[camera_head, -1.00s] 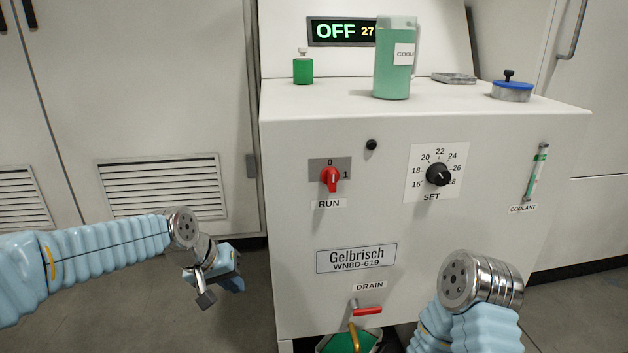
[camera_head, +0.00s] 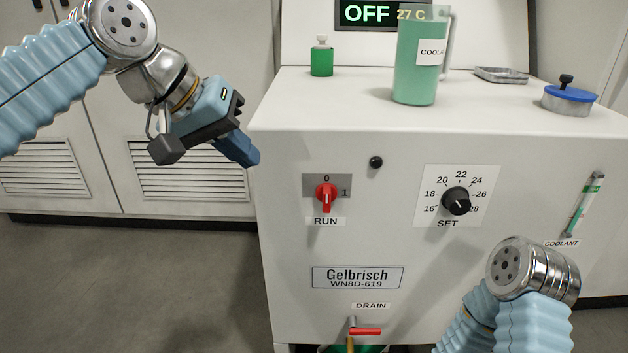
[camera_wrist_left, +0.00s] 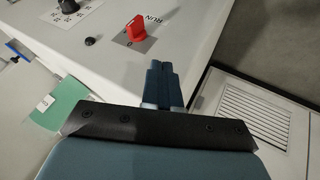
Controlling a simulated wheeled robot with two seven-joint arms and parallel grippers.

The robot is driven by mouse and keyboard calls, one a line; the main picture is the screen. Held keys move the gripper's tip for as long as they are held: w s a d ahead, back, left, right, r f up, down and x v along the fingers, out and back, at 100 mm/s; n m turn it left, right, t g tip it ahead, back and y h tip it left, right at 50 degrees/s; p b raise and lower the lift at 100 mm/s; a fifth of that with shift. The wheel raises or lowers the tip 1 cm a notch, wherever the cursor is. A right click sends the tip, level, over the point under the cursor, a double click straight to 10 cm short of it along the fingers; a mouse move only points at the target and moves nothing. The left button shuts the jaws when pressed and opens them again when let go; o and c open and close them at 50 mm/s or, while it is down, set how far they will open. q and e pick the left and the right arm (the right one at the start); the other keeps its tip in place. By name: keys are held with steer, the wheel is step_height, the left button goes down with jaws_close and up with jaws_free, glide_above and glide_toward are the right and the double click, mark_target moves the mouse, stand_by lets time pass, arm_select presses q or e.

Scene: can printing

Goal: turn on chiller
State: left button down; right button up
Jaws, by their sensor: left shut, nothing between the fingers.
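The chiller is a white cabinet (camera_head: 290,240) with a display (camera_head: 385,13) reading OFF and 27 C. Its red RUN knob (camera_head: 326,196) sits on a grey plate marked 0 and 1, with its handle upright in the picture. The knob also shows in the left wrist view (camera_wrist_left: 137,28). My left gripper (camera_head: 246,153) is shut and empty, up and left of the knob, by the cabinet's left edge and apart from the knob. Its closed fingers show in the left wrist view (camera_wrist_left: 161,85). My right arm is at the lower right; its gripper is out of view.
A black SET dial (camera_head: 456,201) and a small black button (camera_head: 376,162) are on the front. A red DRAIN handle (camera_head: 365,331) is low down. A green coolant jug (camera_head: 414,65), a small green bottle (camera_head: 321,60) and a blue-lidded cap (camera_head: 569,96) stand on top.

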mark_target(308, 184)
arm_select(q)
steer(key=b+x, duration=0.2)
steer(key=x, duration=0.8)
steer(key=shift+d, duration=2)
steer(key=shift+p, duration=0.3)
steer(key=shift+d+r+y+p, duration=0.15)
steer(key=shift+y+p, duration=0.25)
steer(key=shift+p, duration=0.2)
